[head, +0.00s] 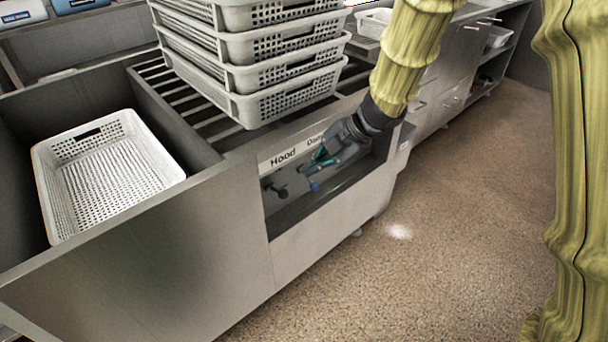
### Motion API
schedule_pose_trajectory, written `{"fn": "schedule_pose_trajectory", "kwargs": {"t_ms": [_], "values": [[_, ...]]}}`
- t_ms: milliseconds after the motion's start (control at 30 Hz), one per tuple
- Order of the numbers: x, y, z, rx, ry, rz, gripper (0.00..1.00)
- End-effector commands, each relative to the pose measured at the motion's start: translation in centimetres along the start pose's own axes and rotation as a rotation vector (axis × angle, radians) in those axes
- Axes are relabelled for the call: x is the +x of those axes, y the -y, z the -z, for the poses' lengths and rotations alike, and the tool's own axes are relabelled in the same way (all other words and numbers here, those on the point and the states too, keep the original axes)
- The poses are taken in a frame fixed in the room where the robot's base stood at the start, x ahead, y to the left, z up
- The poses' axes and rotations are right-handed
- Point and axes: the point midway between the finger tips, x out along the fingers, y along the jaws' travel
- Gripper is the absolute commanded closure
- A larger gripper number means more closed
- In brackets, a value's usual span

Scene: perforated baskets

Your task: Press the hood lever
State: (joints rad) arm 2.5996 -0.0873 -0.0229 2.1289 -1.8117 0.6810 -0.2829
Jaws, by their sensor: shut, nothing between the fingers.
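A white label strip with the word "Hood" (283,157) runs along the top of a recess in the metal counter front. Below that word is a small dark lever (277,190), which I take to be the hood lever. My gripper (316,167) reaches into the recess from the upper right, its fingers shut and empty. It is to the right of the dark lever, with a visible gap between them. A small blue-tipped part (314,186) shows just below the fingers; I cannot tell whether they touch it. My gripper hides part of the second label word and the recess behind it.
Stacked white perforated baskets (290,103) stand on a slatted rack (225,130) above the recess. Another white basket (120,165) sits in the sink-like bay at left. The recess has a raised lower metal lip (330,205). The brown floor (440,240) at right is clear.

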Motion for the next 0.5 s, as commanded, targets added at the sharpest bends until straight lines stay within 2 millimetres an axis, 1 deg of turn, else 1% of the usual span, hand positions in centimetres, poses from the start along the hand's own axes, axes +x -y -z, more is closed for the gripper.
{"fn": "schedule_pose_trajectory", "kwargs": {"t_ms": [33, 500], "values": [[0.9, 0.2, 0.0, 0.001, -0.003, 0.001, 1.0], [8.6, 0.2, 0.0, 0.001, -0.003, 0.0, 1.0]]}}
